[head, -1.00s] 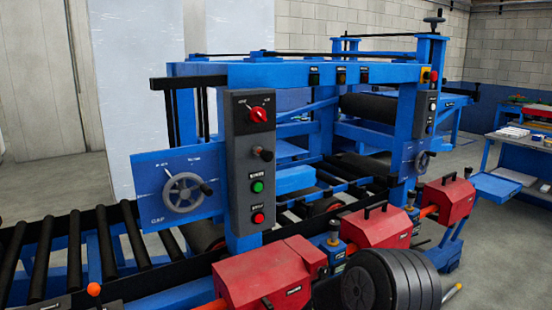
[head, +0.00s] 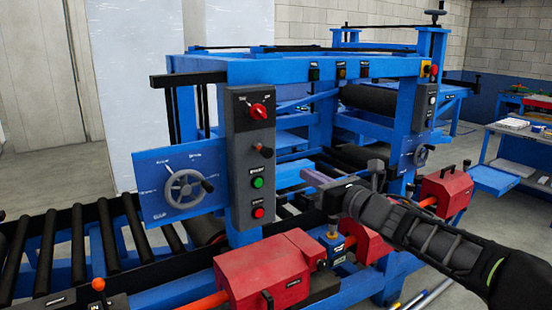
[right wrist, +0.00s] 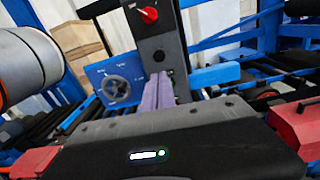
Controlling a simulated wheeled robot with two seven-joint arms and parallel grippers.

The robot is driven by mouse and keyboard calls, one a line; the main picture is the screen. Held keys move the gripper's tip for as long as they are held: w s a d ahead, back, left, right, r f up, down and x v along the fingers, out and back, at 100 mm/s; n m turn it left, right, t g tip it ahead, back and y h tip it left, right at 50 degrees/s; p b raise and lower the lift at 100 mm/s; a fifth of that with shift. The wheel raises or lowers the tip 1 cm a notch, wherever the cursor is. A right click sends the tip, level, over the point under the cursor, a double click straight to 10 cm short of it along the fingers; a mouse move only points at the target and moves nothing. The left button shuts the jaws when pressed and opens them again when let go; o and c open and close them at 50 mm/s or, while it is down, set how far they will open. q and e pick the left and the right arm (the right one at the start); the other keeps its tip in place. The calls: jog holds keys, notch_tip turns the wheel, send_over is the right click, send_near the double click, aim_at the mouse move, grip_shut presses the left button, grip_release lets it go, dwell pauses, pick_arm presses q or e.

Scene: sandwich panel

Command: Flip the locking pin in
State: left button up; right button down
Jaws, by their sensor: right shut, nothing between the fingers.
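A small lever with an orange ball (head: 97,284) stands upright at the lower left of the head view, beside a black plate with a white label that seems to read IN. It looks like the locking pin, but its shaft is partly cut off by the frame's bottom. My right gripper (head: 314,179) is shut and empty, in front of the blue machine and to the right of the grey control panel. Its pale purple fingers (right wrist: 158,89) are together in the right wrist view, in front of the panel's lower part. My left gripper is out of view.
Red housings (head: 262,272) line the front. Black rollers (head: 52,245) lie at left.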

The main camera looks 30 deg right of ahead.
aim_at(269, 154)
jog(key=shift+n, duration=0.3)
jog(key=shift+w, duration=0.1)
jog(key=w+p, duration=0.2)
jog(key=w, duration=0.5)
jog(key=w+p, duration=0.2)
jog(key=w, duration=0.4)
jog(key=shift+w+a+r+p, duration=0.15)
jog(key=shift+w+p, duration=0.2)
jog(key=shift+p, duration=0.05)
